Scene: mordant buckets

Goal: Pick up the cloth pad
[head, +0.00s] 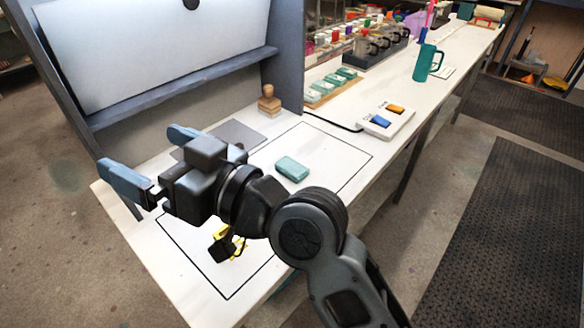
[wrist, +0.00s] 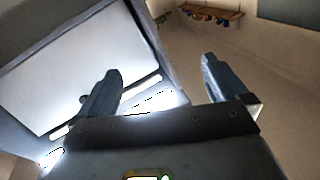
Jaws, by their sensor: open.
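A small teal pad (head: 291,168) lies flat inside the black outlined rectangle on the white bench; it looks like the cloth pad, though its material is hard to tell. My gripper (head: 148,155) is open and empty, held above the bench's near left end, to the left of the pad and apart from it. In the wrist view my gripper (wrist: 160,67) has its fingers spread with nothing between them, and the pad does not show there.
A yellow item (head: 238,243) is partly hidden by my arm. An upright panel (head: 150,45) borders the bench.

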